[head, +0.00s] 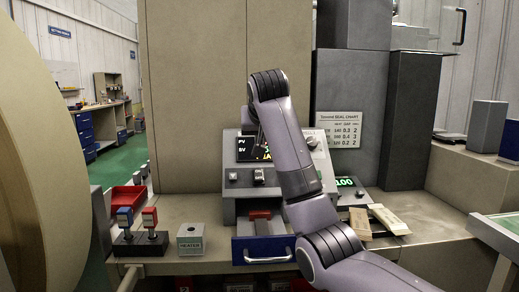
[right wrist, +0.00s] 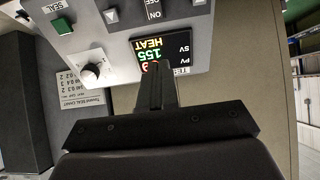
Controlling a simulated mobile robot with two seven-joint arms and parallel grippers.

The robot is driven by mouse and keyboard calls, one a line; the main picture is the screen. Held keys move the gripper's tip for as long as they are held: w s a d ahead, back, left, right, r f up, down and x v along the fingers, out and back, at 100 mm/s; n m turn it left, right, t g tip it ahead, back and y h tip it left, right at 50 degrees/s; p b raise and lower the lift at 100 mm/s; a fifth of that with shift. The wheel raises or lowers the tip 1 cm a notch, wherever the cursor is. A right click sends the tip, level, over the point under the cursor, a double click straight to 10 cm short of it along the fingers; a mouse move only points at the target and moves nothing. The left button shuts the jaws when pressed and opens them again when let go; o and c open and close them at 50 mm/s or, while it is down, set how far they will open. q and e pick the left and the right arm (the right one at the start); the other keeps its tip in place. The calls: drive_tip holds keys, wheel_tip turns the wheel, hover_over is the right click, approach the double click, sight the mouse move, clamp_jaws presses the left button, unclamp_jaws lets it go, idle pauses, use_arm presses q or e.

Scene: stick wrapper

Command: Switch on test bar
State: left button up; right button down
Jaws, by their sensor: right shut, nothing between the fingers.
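A grey control box (head: 232,202) stands on the bench. Its dark display (head: 246,143) sits high on the sloped face, with switches (head: 259,176) below it. In the head view my arm hides part of the box. I cannot identify a test bar.
A blue drawer (head: 250,246) projects below the box. Right are a green readout (head: 345,182) and flat pale packets (head: 389,219).

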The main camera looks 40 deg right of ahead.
drive_tip(key=shift+s+a+r, duration=0.3)
drive_tip(key=shift+s+r, duration=0.2)
drive_tip(key=shift+r, duration=0.35)
drive_tip(key=shift+s+a+r, duration=0.3)
drive_tip(key=shift+s+r, duration=0.15)
drive_tip(key=shift+r, duration=0.35)
